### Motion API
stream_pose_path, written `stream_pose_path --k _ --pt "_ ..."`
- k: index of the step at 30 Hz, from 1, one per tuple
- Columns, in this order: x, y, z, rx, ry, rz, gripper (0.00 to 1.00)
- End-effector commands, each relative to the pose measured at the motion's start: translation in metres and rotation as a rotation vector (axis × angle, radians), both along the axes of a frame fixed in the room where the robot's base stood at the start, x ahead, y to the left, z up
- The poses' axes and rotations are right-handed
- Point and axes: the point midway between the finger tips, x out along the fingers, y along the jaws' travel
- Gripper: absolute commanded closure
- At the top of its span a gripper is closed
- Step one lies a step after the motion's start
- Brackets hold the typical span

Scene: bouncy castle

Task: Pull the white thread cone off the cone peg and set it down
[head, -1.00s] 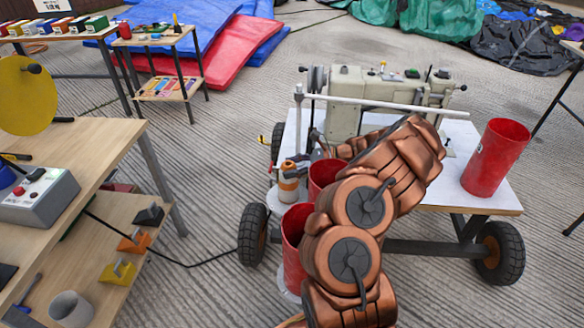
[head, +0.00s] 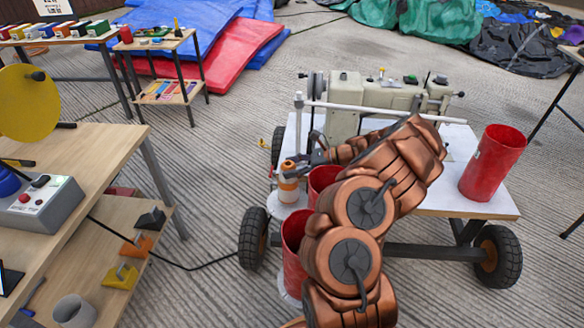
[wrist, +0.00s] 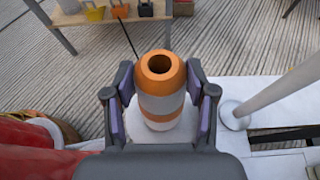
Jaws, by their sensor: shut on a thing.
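The thread cone (head: 288,190), white with orange bands, stands upright at the left edge of the sewing table, beside a metal post. In the wrist view I look down on the thread cone (wrist: 161,84), with its orange top and dark centre hole. My gripper (wrist: 160,96) is shut on the cone, with a purple-padded finger on either side. My gripper also shows in the head view (head: 298,166), at the cone's upper part. A round white base (wrist: 150,135) lies below the cone. The peg itself is hidden.
A white rod (head: 375,111) crosses in front of the sewing machine (head: 385,100). Two red cylinders stand close to my arm, and another red cylinder (head: 493,163) stands at the table's right. The white tabletop (head: 455,195) has bare room beside it. A wooden bench (head: 90,150) stands left.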

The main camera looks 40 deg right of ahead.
Motion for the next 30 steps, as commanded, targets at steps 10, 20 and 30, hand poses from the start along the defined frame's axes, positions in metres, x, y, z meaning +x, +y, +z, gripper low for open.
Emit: stream_pose_path --k 10,20,30 --pt "0.0 0.0 0.01 0.001 -0.001 0.0 0.9" --pt "0.0 0.0 0.018 0.001 -0.001 0.0 0.9" --pt "0.0 0.0 0.026 0.001 -0.001 0.0 0.9"
